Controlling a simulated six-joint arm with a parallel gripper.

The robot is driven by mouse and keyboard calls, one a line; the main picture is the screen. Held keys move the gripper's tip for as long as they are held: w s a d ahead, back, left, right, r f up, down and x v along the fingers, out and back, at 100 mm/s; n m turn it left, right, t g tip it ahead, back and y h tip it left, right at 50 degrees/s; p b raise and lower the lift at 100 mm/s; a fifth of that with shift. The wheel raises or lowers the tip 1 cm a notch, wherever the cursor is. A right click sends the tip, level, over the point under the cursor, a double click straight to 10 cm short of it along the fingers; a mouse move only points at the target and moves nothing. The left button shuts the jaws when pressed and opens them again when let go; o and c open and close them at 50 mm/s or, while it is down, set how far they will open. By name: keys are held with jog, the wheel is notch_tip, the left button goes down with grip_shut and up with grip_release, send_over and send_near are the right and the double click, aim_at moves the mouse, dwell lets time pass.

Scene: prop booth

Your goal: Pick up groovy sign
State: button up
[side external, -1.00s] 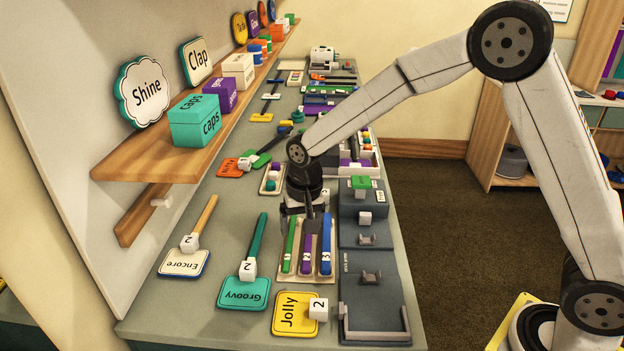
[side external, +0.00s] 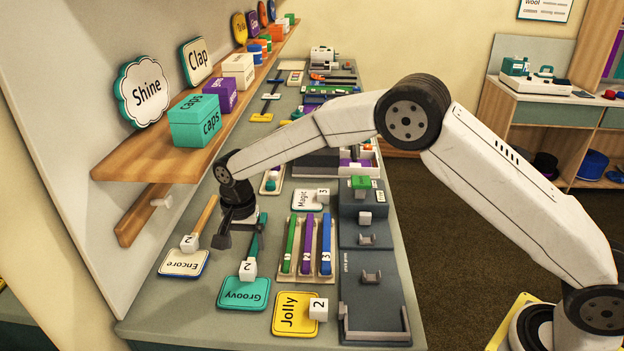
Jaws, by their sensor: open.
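The Groovy sign (side external: 244,293) is a teal board with dark lettering, lying flat near the front of the bench. Its teal handle (side external: 256,244) points toward the back, and a white cube marked 2 (side external: 248,270) sits where handle and board meet. My gripper (side external: 240,238) is open and points down over the handle, behind the cube. It hides the upper part of the handle. I cannot tell whether the fingers touch the handle or stand above it.
The Encore sign (side external: 184,262) lies close on the left and the yellow Jolly sign (side external: 296,314) on the right. A tray of green, purple and blue sticks (side external: 306,272) is to the right. A wooden shelf (side external: 145,172) with boxes overhangs the left side.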

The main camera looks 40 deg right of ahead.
aim_at(249, 261)
jog(key=shift+f, duration=1.15)
jog(key=shift+d, duration=0.1)
jog(key=shift+d+f, duration=0.1)
jog(key=shift+f, duration=2.5)
grip_shut()
